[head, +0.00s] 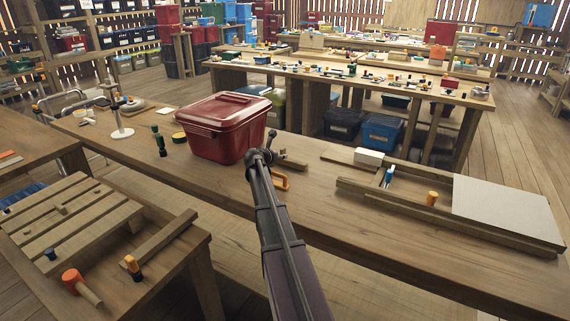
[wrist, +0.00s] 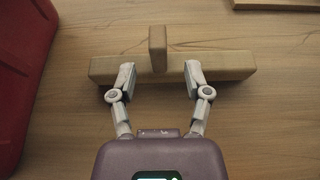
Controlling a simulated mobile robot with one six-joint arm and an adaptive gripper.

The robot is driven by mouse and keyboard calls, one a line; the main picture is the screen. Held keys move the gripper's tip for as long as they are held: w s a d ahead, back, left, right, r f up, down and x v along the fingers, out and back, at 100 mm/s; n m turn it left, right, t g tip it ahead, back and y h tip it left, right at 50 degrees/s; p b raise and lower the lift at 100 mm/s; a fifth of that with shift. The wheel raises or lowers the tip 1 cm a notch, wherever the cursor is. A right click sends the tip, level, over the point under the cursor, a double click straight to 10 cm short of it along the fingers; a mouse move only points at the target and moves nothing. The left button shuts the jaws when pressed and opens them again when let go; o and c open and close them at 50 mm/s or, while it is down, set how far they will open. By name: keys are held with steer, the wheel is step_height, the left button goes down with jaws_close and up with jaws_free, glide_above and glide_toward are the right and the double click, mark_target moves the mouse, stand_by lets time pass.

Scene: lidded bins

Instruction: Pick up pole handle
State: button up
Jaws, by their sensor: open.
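A pale wooden piece, seemingly the pole handle, lies on the workbench in the wrist view: a long bar (wrist: 225,66) with a short post (wrist: 158,48) at its middle. Part of the wooden piece (head: 293,163) shows in the head view, just right of my arm's end. My gripper (wrist: 160,74) is open, with one finger on each side of the post and the fingertips over the bar's near edge. Nothing is held. Whether the fingertips touch the bar cannot be told. In the head view, the gripper's fingers are not clear.
A red lidded bin (head: 222,128) stands close to the left of my gripper; its side (wrist: 14,85) fills the wrist view's left edge. A wooden tray (head: 385,200) and grey board (head: 508,210) lie to the right.

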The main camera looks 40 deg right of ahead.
mark_target(284, 153)
stand_by(0.3)
steer(key=shift+b+x, duration=0.9)
steer(key=shift+x, duration=1.7)
steer(key=shift+r, duration=0.1)
jaws_close()
